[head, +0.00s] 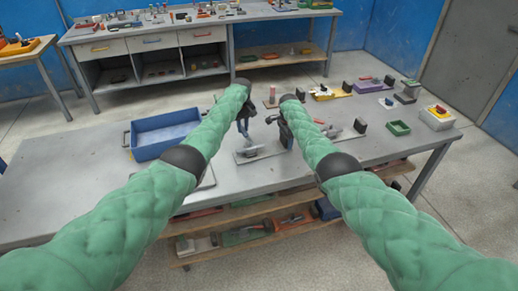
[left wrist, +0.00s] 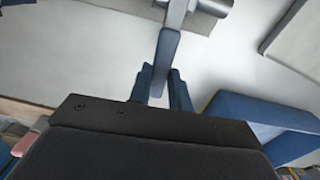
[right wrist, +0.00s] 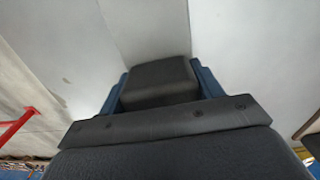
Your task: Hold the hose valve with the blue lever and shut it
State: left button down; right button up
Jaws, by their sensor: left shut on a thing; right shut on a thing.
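The hose valve stands on a light grey plate (head: 262,154) on the grey table, partly hidden by my grippers. In the left wrist view its blue lever (left wrist: 167,47) runs from a grey pipe-like part (left wrist: 208,5) down between my left fingers. My left gripper (left wrist: 160,85), also in the head view (head: 243,122), is shut on the lever. My right gripper (right wrist: 160,88), at the right of the plate in the head view (head: 284,128), is shut on a dark block (right wrist: 158,82). I cannot tell the lever's angle to the valve's bore.
A blue bin (head: 150,148) stands left of my left arm. To the right are more plates with dark blocks, a green tray (head: 399,128) and a box with a red knob (head: 437,117). A workbench (head: 200,27) stands behind. The table's left part is clear.

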pick_arm(q)
jog(key=shift+d, duration=0.2)
dwell(0.3)
jog(key=c, duration=1.3)
grip_release()
jog(key=shift+r, duration=0.1)
notch_tip(320, 180, up, 12)
jog(key=shift+w+f, duration=0.1)
pick_arm(e)
jog(key=o, duration=1.4)
jog(key=shift+c, duration=0.2)
